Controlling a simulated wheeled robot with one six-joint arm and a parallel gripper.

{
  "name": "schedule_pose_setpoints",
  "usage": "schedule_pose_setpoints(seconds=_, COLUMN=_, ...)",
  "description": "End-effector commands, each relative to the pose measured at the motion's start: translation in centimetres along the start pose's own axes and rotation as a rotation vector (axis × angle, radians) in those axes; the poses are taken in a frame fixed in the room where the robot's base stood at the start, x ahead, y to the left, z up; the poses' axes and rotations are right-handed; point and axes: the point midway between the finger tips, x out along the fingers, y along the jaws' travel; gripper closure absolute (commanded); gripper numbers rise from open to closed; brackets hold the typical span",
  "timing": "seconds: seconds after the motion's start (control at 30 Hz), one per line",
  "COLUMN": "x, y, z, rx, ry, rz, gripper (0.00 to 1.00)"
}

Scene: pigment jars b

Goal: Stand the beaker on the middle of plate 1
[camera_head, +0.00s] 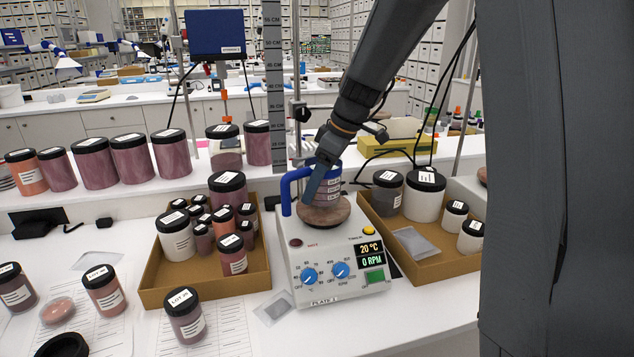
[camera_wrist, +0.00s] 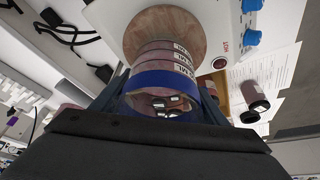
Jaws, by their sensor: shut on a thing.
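The beaker (camera_head: 330,187) is clear, with white label marks and a blue band near its top. My gripper (camera_head: 317,184) is shut on it from above; dark fingers flank it in the wrist view (camera_wrist: 160,95). The beaker (camera_wrist: 164,60) looks upright over the round brownish top (camera_head: 323,215) of plate 1. In the head view it appears towards the back of that top. Whether its base touches the top or hangs just above it, I cannot tell. Plate 1 (camera_head: 318,285) is a white hotplate with blue knobs, reading 20 °C and 0 RPM.
A cardboard tray (camera_head: 205,292) of pigment jars stands left of plate 1. Another tray (camera_head: 425,268) with jars stands right. A tall metal rod and a ruler (camera_head: 273,80) rise behind. Loose jars (camera_head: 185,315) stand at the front left.

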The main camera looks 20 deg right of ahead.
Motion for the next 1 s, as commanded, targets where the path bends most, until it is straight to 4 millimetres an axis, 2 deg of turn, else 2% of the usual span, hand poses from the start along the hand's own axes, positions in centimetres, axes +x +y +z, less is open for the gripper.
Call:
schedule_pose_setpoints(seconds=0.83, x=1.1, y=0.0, z=0.4, rx=0.000, ry=0.001, rz=0.001, gripper=0.73)
schedule_pose_setpoints(seconds=0.87, x=1.0, y=0.0, z=0.4, rx=0.000, ry=0.001, rz=0.001, gripper=0.30)
schedule_pose_setpoints(seconds=0.97, x=1.0, y=0.0, z=0.4, rx=0.000, ry=0.001, rz=0.000, gripper=0.13)
schedule_pose_setpoints(seconds=1.0, x=1.0, y=0.0, z=0.4, rx=0.000, ry=0.000, rz=0.000, gripper=0.11)
